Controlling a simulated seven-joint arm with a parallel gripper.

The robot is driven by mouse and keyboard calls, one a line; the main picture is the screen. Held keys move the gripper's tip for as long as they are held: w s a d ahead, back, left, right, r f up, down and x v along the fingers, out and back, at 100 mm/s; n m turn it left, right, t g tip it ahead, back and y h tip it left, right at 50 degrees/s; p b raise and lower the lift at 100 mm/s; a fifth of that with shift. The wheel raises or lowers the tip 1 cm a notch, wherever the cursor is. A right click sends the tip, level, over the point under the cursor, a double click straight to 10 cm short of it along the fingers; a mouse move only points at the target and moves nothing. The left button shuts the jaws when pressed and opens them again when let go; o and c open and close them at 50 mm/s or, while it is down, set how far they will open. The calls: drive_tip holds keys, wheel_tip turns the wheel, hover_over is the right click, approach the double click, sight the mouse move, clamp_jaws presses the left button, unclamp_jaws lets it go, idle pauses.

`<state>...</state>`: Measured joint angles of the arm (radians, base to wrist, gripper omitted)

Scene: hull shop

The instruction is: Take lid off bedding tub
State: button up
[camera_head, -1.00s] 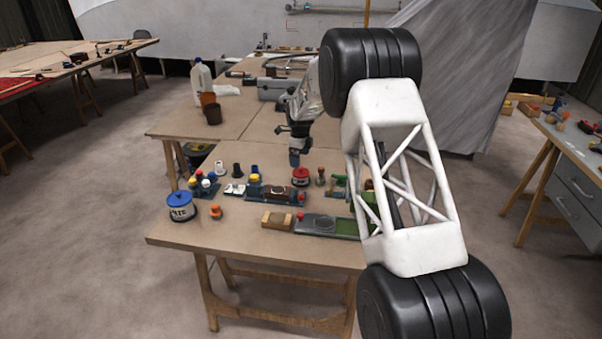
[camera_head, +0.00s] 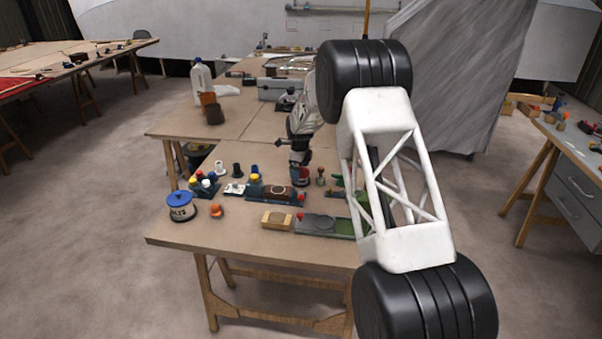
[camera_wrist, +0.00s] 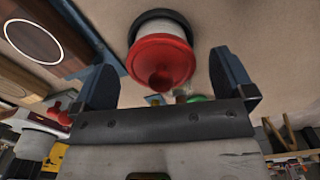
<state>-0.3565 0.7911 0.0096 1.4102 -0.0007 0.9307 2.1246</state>
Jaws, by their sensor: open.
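A small white tub with a red knobbed lid (camera_wrist: 155,58) lies between my two open fingers in the wrist view, with a dark base ring behind it. My gripper (camera_wrist: 165,84) is open and the lid's knob points toward it; I cannot tell whether the fingers touch the lid. In the head view my gripper (camera_head: 299,163) is lowered over this red-lidded tub (camera_head: 303,182) and hides most of it. No bedding label shows on the red-lidded tub.
A blue tray with a dark brown block (camera_head: 279,194) is just left of the red-lidded tub. A small wooden peg (camera_head: 320,176) stands close on the right. A wood block (camera_head: 278,219) and grey-green board (camera_head: 325,226) lie in front. The table's front left (camera_head: 225,238) is clear.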

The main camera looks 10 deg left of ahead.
drive_tip(key=shift+f, duration=0.1)
idle(0.5)
drive_tip(key=c, duration=0.9)
